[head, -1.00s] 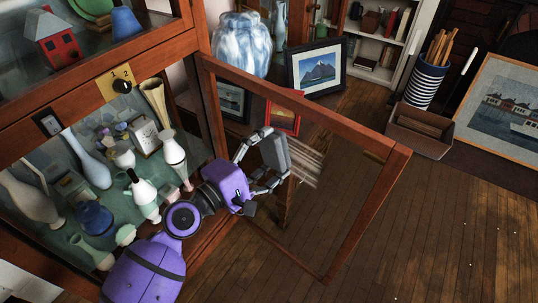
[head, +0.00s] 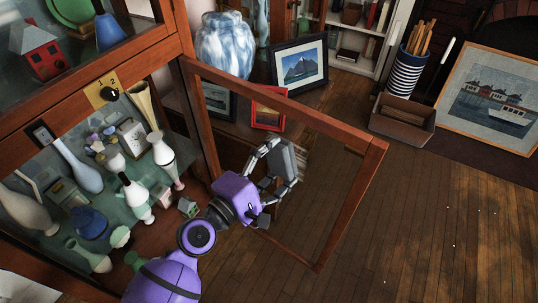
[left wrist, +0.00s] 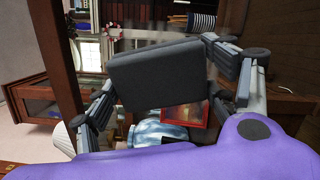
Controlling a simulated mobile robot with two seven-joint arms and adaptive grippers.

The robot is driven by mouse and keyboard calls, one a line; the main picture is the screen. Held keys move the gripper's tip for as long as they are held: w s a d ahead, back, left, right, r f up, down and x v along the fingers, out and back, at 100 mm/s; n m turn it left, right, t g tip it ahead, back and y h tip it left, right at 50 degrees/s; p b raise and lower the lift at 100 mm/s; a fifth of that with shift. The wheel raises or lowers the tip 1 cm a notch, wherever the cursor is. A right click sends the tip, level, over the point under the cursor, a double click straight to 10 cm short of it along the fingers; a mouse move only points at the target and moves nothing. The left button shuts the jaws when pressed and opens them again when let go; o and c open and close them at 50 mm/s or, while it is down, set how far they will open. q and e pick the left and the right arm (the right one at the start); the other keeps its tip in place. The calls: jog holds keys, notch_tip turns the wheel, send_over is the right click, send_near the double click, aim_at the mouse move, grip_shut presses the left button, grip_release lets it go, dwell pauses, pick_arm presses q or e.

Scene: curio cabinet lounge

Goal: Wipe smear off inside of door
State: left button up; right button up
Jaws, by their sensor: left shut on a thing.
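The cabinet door (head: 352,203) stands open, a wooden frame around a clear glass pane. My left gripper (head: 281,163) is shut on a dark grey wiping block (head: 284,157), held at the inner side of the pane. The block also fills the middle of the left wrist view (left wrist: 160,76), with fingers on both its sides. I cannot tell whether it touches the glass. Only a faint trace of the pale smear (head: 303,157) shows beside the block's right edge; the rest is hidden or gone. My right gripper is not in view.
The cabinet's lower shelf (head: 160,228) holds several vases close to my left arm. Behind the door are a marbled vase (head: 223,47), a mountain picture (head: 299,64) and a red frame (head: 268,109).

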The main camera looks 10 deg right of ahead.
pick_arm(q)
jog(key=shift+s+d+p, duration=0.9)
jog(key=shift+s+d, duration=0.9)
jog(key=shift+d, duration=0.05)
jog(key=shift+a, duration=0.1)
jog(key=b, duration=0.1)
send_near(305, 162)
jog(key=shift+f, duration=0.1)
jog(key=shift+a, duration=0.15)
